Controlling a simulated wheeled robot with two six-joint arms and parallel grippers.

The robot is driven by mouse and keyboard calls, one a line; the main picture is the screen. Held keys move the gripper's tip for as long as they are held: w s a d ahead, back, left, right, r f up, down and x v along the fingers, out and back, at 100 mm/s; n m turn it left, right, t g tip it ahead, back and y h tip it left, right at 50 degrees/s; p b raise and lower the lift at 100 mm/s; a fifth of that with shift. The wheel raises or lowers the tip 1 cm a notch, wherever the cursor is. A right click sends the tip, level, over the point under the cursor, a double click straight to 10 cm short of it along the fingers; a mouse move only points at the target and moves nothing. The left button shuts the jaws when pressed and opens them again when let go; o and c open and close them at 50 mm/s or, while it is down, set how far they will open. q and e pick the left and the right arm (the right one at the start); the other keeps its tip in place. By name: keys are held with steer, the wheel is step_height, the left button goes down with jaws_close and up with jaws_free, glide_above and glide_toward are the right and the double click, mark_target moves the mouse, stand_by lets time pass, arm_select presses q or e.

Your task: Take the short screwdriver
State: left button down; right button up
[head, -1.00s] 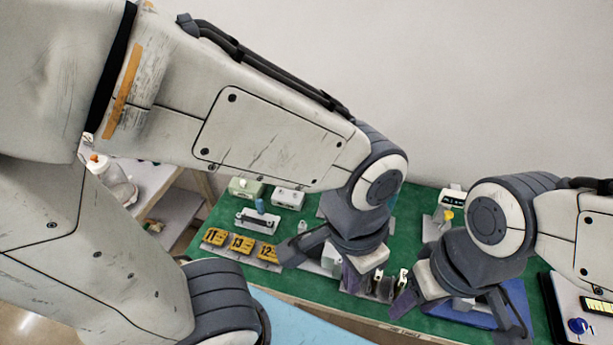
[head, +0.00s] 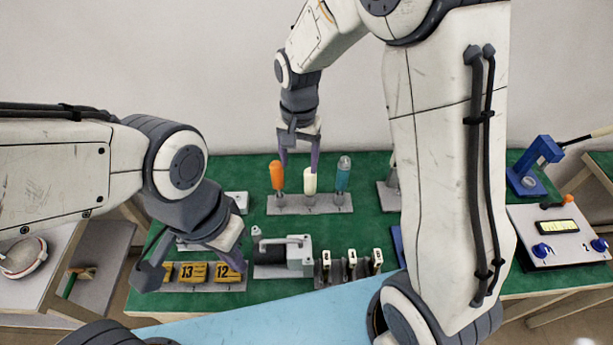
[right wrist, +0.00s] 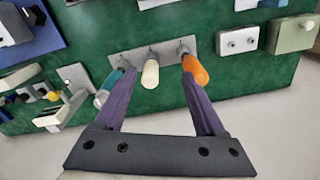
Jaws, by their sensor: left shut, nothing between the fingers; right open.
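Three screwdrivers stand upright in a grey stand (head: 340,203) at the back of the green mat: orange (head: 277,176), cream (head: 310,181) and teal (head: 343,174). The cream one's top looks lowest, so it appears to be the short screwdriver. It also shows in the right wrist view (right wrist: 151,74). My right gripper (head: 299,163) is open above the stand, pointing down. In the right wrist view its fingers (right wrist: 157,84) reach toward either side of the cream handle, without visible contact. My left gripper (head: 236,262) is shut and empty above the yellow numbered blocks.
Yellow numbered blocks (head: 194,273) sit at the front left of the mat. A grey-white pump-like device (head: 297,257) and a rack of small upright parts (head: 350,268) are front centre. A control box (head: 558,236) and blue stand (head: 526,183) lie right.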

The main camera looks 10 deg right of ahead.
mark_target(309, 172)
steer(key=w+d+f+m, duration=0.2)
steer(key=w+f, duration=0.1)
steer(key=shift+d+f, duration=0.15)
steer(key=shift+d, duration=0.25)
step_height(309, 172, down, 5)
steer(key=shift+d+r, duration=0.15)
steer(key=shift+w+d+f+p, duration=0.1)
steer(key=shift+f+p, duration=0.45)
steer(key=shift+f, duration=0.9)
steer(key=shift+w+d+f+p, duration=0.1)
steer(key=shift+f+p, duration=0.4)
steer(key=shift+f, duration=0.9)
jaws_close()
